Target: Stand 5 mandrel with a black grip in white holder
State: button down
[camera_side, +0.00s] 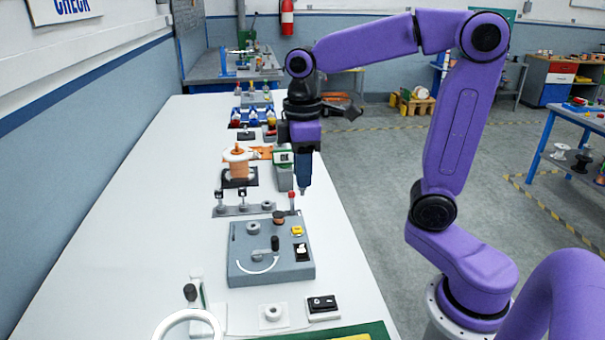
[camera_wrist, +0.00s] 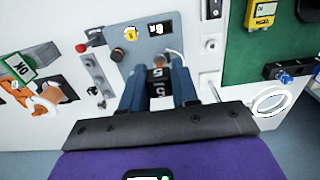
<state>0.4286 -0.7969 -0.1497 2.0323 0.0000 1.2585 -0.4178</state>
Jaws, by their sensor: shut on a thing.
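My gripper (camera_wrist: 159,84) is shut on the mandrel's black grip (camera_wrist: 156,91), marked with a white 5, which shows between the two blue fingers in the wrist view. In the side view my gripper (camera_side: 303,188) points down above the table, near the red-topped peg of a grey rail; the mandrel's lower part cannot be made out there. The white holder (camera_side: 262,321), a small white square with a grey ring on it, lies at the near end of the table. In the wrist view the holder (camera_wrist: 203,45) is right of the grey panel, apart from my gripper.
The grey panel (camera_side: 240,268) with a lever, knobs and switch lies between my gripper and the holder. A black switch box (camera_side: 322,304) is right beside the holder. The rail (camera_side: 262,210) with pegs and an orange spool (camera_side: 238,160) are farther back. A green mat (camera_wrist: 262,58) lies beyond the holder.

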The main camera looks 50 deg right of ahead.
jog(key=shift+r, duration=1.5)
jog(key=shift+f, duration=0.1)
jog(key=shift+s+a+f+n, duration=0.65)
jog(key=shift+a+f+n, duration=0.35)
jog(key=shift+a+f, duration=1.8)
jog(key=shift+s+a+f+n, duration=0.8)
jog(key=shift+a+f, duration=1.3)
jog(key=shift+f, duration=1.45)
jog(key=shift+s+a+f+n, duration=0.45)
jog(key=shift+a+f+n, duration=0.75)
jog(key=shift+a+f, duration=1.6)
jog(key=shift+d+f, duration=0.2)
jog(key=shift+f, duration=0.65)
jog(key=shift+d+f, duration=0.15)
jog(key=shift+f, duration=0.7)
jog(key=shift+c, duration=2.3)
grip_release()
